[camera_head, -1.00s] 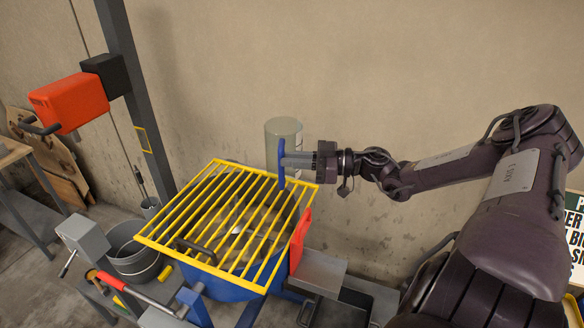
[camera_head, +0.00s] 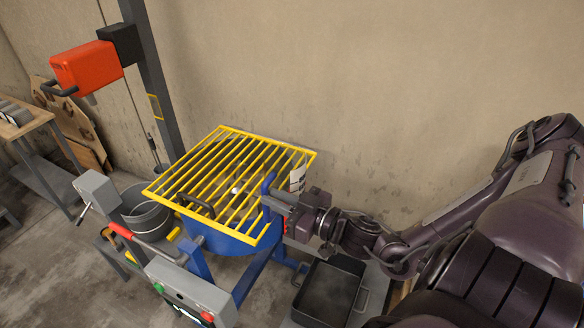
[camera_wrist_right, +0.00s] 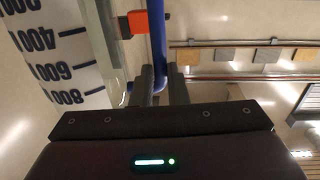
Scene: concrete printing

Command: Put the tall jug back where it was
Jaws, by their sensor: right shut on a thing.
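The tall jug is clear, with a dark printed scale and a blue handle. My right gripper (camera_head: 275,199) is shut on its blue handle (camera_head: 268,184), at the right edge of the mixer's yellow grate. In the head view only a pale piece of the jug's body (camera_head: 297,178) shows clearly, so I cannot tell its tilt there. In the right wrist view the jug's scaled wall (camera_wrist_right: 62,55) is at the left. The handle (camera_wrist_right: 157,38) passes between the fingers (camera_wrist_right: 160,88). My left gripper is not in view.
The yellow grate (camera_head: 215,165) covers the blue mixer drum (camera_head: 228,243). A black tray (camera_head: 328,292) lies right of the mixer, below my right gripper. A grey bucket (camera_head: 148,212) and a control box (camera_head: 190,292) stand left and in front. A red box (camera_head: 85,68) sits on the post.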

